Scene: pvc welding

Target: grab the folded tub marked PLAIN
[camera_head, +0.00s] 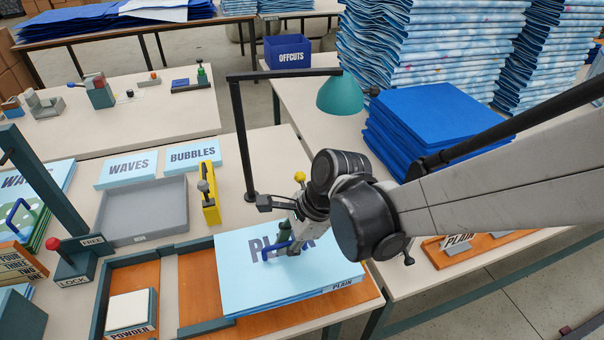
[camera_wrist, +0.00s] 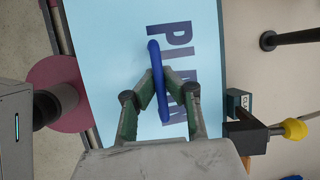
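The folded tub marked PLAIN (camera_head: 240,285) is a flat light-blue slab with dark letters on top and a PLAIN label on its front edge. It lies at the right end of the wooden-floored frame. In the wrist view its light-blue top (camera_wrist: 115,30) fills the middle. A blue bar handle (camera_wrist: 156,60) stands over the lettering. My gripper (camera_wrist: 160,75) is down at the tub, with its green fingertips close on both sides of the handle and seemingly shut on it. In the head view my gripper (camera_head: 293,240) partly hides the lettering and handle.
A lamp with a green shade (camera_head: 340,95) and black post stands behind my gripper. A grey tray (camera_head: 143,210), a yellow clamp (camera_head: 209,200) and WAVES (camera_head: 128,170) and BUBBLES (camera_head: 193,154) slabs lie behind left. A POWDER box (camera_head: 130,312) and red-knobbed lever (camera_head: 53,244) are left.

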